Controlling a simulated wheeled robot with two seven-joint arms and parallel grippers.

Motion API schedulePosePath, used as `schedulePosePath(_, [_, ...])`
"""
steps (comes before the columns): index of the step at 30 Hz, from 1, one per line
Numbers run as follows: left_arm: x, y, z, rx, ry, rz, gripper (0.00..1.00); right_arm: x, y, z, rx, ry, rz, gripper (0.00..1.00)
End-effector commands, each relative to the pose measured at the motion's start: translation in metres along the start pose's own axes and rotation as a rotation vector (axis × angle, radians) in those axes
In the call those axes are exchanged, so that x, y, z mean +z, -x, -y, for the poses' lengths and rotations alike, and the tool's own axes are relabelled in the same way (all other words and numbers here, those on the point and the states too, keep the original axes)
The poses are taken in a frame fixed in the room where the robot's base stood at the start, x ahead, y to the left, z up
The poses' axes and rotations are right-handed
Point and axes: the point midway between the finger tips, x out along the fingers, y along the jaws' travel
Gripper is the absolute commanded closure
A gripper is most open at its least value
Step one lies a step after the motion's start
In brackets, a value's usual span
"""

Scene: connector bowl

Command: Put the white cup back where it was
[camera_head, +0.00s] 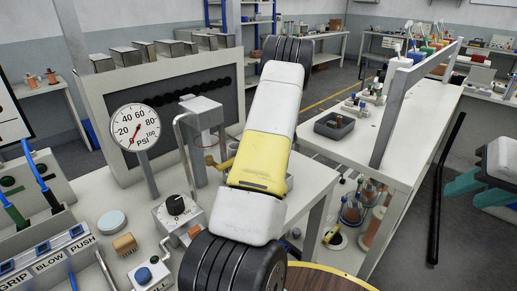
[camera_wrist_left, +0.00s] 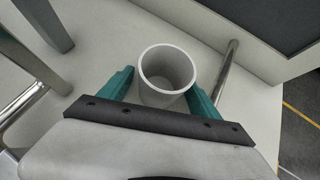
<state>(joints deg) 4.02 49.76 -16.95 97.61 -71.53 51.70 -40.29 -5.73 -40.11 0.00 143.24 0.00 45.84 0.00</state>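The white cup (camera_wrist_left: 166,76) shows in the left wrist view with its open rim toward the camera; it looks empty. My left gripper's teal fingers (camera_wrist_left: 160,84) lie against opposite sides of the cup and look shut on it. The cup's base is hidden, so I cannot tell whether it touches a surface.
A bench with a pressure gauge (camera_head: 134,127), a black knob box (camera_head: 178,210) and bent metal tubes fills the left. A white table (camera_head: 403,140) with a dark tray (camera_head: 334,125) stands at right. In the wrist view a chrome rail (camera_wrist_left: 225,70) runs close beside the cup.

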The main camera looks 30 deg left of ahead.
Motion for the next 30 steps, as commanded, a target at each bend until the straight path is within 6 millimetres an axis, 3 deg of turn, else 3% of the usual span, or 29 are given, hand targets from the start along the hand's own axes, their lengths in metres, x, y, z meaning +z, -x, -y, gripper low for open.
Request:
schedulePosePath(8, [0.002,0.01,0.001,-0.002,0.001,-0.001,0.28,0.0,0.0,0.0,0.0,0.0,0.0,0.64])
schedulePosePath(21, [0.003,0.098,0.001,-0.003,0.0,-0.001,0.28,0.0,0.0,0.0,0.0,0.0,0.0,0.64])
schedulePosePath(30, [0.006,0.128,-0.004,0.001,0.028,-0.021,0.28,0.0,0.0,0.0,0.0,0.0,0.0,0.64])
